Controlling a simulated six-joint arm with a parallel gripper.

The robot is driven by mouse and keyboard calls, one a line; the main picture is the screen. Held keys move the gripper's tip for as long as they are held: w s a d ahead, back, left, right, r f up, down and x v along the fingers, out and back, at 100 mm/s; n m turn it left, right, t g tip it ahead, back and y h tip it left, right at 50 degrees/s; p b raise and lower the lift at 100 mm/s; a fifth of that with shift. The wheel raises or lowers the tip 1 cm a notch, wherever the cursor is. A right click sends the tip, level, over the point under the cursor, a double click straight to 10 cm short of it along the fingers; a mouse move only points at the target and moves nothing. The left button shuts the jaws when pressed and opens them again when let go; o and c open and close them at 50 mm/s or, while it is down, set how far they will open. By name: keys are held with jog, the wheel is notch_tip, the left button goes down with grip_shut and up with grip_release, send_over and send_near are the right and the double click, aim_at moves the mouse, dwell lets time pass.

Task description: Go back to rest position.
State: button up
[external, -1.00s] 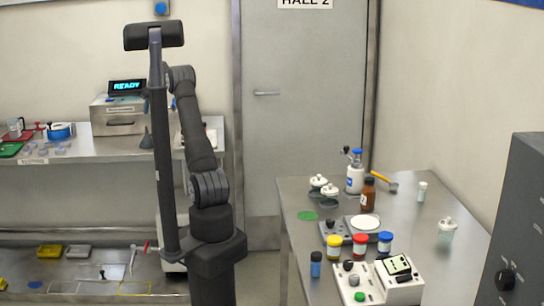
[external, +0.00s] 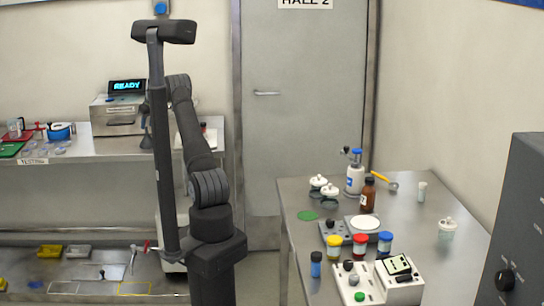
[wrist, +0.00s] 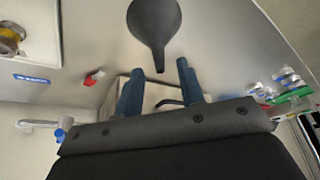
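In the wrist view my gripper (wrist: 158,78) has its two blue fingers apart, with nothing seen clamped between them. A dark, funnel-like thing (wrist: 154,24) shows beyond the fingertips, its narrow tip pointing down toward the gap. It looks clear of both fingers. In the external view my arm stands raised over its base, in front of the left bench, and its own links hide most of the gripper. A small part of the dark funnel-like thing (external: 147,139) shows just left of the upright link.
The left bench carries a device with a READY display (external: 127,87), a blue round item (external: 61,131) and small dishes. The right table holds a brown bottle (external: 368,195), several coloured-cap jars and a white control box (external: 352,284). A closed door (external: 305,140) stands behind.

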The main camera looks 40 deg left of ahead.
jog(key=x, duration=0.3)
jog(key=shift+f, duration=0.3)
notch_tip(320, 180, up, 3)
jog(key=shift+r, duration=0.6)
jog(key=shift+f, duration=0.1)
